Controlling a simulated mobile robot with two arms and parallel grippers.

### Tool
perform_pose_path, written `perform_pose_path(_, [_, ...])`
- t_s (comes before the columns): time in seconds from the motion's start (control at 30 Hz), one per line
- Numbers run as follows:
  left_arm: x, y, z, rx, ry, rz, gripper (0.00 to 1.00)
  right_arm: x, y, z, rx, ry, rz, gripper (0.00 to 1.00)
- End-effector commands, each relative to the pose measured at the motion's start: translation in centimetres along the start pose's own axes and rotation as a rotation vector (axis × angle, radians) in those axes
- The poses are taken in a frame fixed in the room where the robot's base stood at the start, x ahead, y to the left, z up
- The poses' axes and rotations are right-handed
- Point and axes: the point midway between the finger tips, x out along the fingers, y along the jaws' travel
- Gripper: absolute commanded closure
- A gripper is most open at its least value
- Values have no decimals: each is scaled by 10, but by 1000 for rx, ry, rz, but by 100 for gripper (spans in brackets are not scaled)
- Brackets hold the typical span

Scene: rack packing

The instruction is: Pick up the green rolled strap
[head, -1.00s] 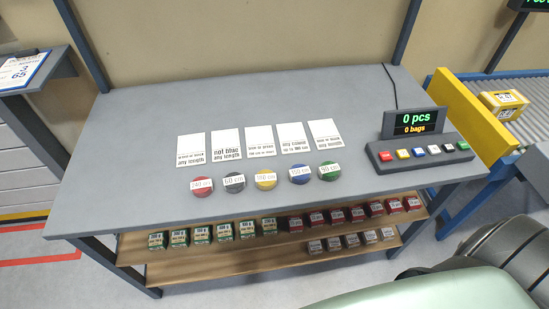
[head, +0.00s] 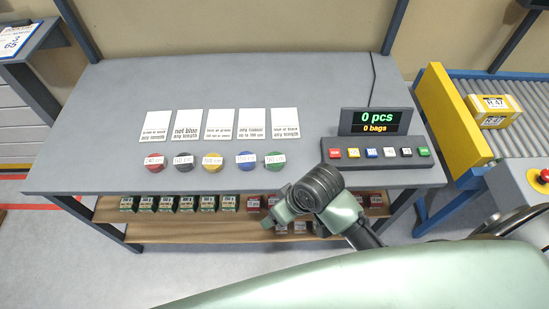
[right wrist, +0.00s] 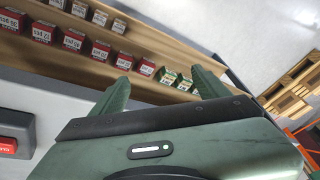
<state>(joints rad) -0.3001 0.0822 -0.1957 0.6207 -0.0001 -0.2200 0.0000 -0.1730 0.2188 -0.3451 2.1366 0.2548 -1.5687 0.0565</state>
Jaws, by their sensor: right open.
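The green rolled strap (head: 275,159) lies on the grey table, at the right end of a row of rolled straps. A white label covers part of it. My right arm reaches in front of the table, and its hand is below and to the right of the strap, apart from it. In the right wrist view my right gripper (right wrist: 163,88) is open and empty, with its two green fingers spread before the shelf. The strap does not show in that view. My left gripper is in no current view.
Red, black, yellow and blue rolled straps (head: 246,159) lie left of the green one, with white cards (head: 285,123) behind. A button panel (head: 376,152) stands to the right. Small boxes (right wrist: 73,40) fill the shelf below. A yellow barrier (head: 447,123) borders the conveyor.

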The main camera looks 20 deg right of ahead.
Motion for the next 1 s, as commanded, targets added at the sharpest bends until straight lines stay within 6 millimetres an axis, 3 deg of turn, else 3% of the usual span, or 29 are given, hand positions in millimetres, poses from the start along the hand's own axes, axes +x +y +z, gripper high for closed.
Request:
perform_pose_path(0.27, [-2, -1, -1, 2, 0, -1, 64, -5, -11, -46, -123, -41, -49, 24])
perform_pose_path(0.43, [-4, 1, -1, 4, 1, 2, 64, -11, -5, -78, -203, -100, -49, 24])
perform_pose_path(0.6, [-4, 3, -1, 5, 1, 4, 64, -23, 26, -115, -257, -210, -3, 24])
perform_pose_path(0.8, [-4, 5, -2, 4, 1, 6, 64, -46, 69, -145, -236, -300, 61, 24])
perform_pose_path(1.0, [-5, 5, -2, 4, 1, 6, 64, -52, 86, -153, -214, -334, 83, 24])
